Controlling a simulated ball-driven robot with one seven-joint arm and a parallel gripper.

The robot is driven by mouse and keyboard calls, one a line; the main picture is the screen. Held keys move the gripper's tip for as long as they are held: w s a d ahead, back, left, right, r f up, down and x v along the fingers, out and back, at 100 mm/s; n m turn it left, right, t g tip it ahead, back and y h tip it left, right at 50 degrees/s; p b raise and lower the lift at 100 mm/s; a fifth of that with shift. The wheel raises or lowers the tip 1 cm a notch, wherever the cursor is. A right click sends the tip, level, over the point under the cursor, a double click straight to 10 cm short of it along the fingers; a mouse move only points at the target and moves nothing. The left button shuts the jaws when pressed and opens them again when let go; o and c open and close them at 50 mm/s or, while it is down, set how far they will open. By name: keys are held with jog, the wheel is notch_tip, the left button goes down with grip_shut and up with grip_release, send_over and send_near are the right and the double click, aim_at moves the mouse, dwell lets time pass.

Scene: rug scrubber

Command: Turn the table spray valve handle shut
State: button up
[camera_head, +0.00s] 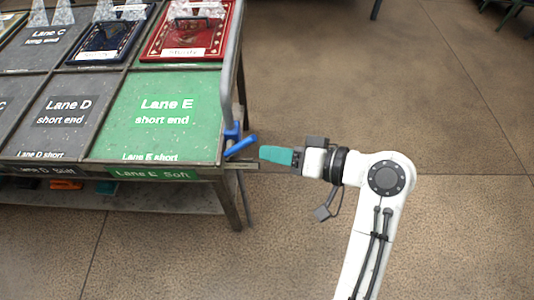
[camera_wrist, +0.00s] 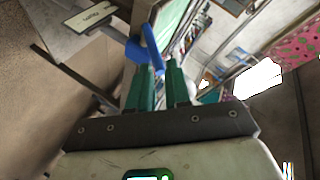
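The blue valve handle (camera_head: 242,146) sticks out to the right from a blue valve body (camera_head: 232,131) at the table's right edge, slanting up to the right. A grey pipe (camera_head: 230,70) rises above it. In the wrist view the handle (camera_wrist: 152,48) shows just past my fingertips, its lower end in line with the gap between them. My gripper (camera_head: 263,153) has teal fingers and stands just right of the handle's free end. The wrist view shows my gripper (camera_wrist: 157,80) with a gap between its fingers and nothing clearly held. Whether a finger touches the handle I cannot tell.
The table has a green Lane E panel (camera_head: 150,128) and a grey Lane D panel (camera_head: 68,112). A red framed rug (camera_head: 186,40) and a dark blue one (camera_head: 105,43) lie at the back. A lower shelf (camera_head: 150,200) runs beneath.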

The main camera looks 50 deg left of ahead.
jog(key=s+f+m+y+b, duration=0.1)
jog(key=f+m, duration=0.1)
jog(key=s+f+m+y+b, duration=0.1)
jog(key=f+m+y, duration=0.1)
jog(key=s+d+f+m+y+b, duration=0.1)
jog(key=f+m+b, duration=0.1)
jog(key=shift+s+f+t+y, duration=0.1)
jog(key=shift+f+t+y, duration=0.15)
jog(key=shift+t+y, duration=0.15)
grip_shut()
jog(key=d+f+m+t+y+b, duration=0.5)
jog(key=m+t, duration=0.6)
jog(key=m, duration=0.7)
jog(key=s+p+x, duration=0.2)
jog(key=x, duration=0.9)
jog(key=shift+w+a+r+h, duration=0.25)
jog(key=shift+a+r+h, duration=0.15)
jog(key=shift+r, duration=0.15)
jog(key=shift+r+p, duration=0.1)
jog(key=shift+p, duration=0.3)
jog(key=shift+r+n+p, duration=0.1)
jog(key=shift+n+p, duration=0.3)
jog(key=shift+n, duration=0.2)
